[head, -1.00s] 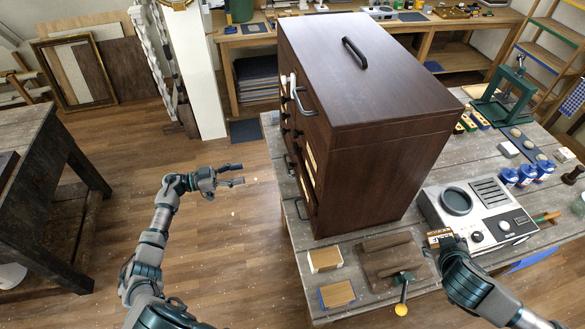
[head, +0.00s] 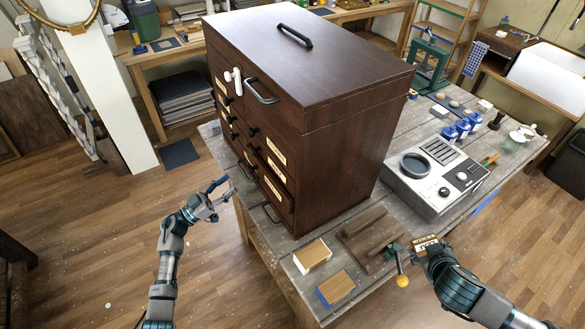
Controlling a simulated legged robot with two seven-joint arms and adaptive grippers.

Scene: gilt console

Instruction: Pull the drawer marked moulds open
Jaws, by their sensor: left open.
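The dark brown drawer cabinet (head: 345,150) stands on the grey workbench, its drawer front facing left. The front shows at a steep slant, with several cream labels, black knobs and bar handles. I cannot read the labels, so I cannot tell which drawer is marked moulds. No drawer visibly stands out. My left gripper (head: 226,190) is open and empty, fingers towards the cabinet, left of a lower bar handle (head: 245,170); I see no contact.
A grey device with a round well (head: 435,180) stands right of the cabinet. Open floor lies left of the cabinet.

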